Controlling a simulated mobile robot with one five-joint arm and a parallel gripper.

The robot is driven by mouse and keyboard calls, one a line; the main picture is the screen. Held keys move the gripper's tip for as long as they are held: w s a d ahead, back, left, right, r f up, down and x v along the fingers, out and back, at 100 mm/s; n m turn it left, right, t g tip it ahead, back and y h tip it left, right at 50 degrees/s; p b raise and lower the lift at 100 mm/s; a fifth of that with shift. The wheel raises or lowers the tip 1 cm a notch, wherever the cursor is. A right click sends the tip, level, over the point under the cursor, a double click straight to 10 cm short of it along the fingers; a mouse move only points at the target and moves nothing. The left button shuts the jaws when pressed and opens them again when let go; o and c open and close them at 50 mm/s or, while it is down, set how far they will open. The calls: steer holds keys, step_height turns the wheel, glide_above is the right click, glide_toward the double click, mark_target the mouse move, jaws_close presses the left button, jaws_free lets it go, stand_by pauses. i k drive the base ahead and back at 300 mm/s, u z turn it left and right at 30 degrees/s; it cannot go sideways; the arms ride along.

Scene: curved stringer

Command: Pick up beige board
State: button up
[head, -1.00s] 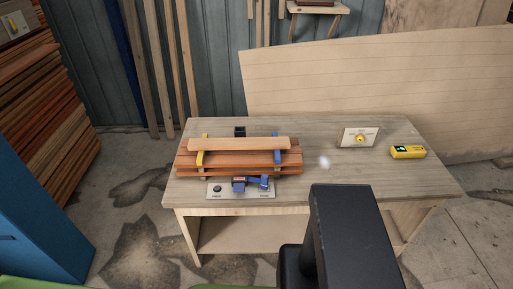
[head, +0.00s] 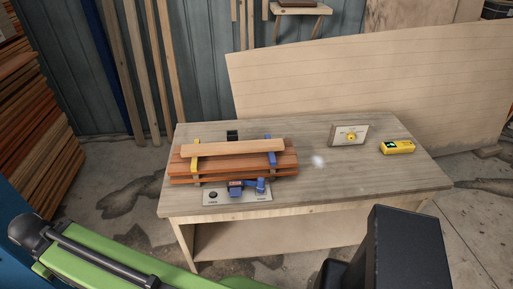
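In the head view, the beige board (head: 232,147) lies lengthwise on top of a stack of reddish-brown boards (head: 235,164) on the left half of the workbench. A yellow clamp (head: 195,153) stands near its left end and a blue clamp (head: 270,150) near its right end; both cross the stack. My green arm link shows at the lower left and a black part of my body at the lower right.
The workbench (head: 370,177) has free room to the right of the stack. A panel with a yellow knob (head: 350,135) and a yellow meter (head: 397,147) sit at the right. A plate with a black knob (head: 213,195) lies in front of the stack. A large wooden panel (head: 350,80) leans behind.

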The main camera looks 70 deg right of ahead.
mark_target(238, 146)
steer(key=z, duration=0.5)
steer(key=i, duration=1)
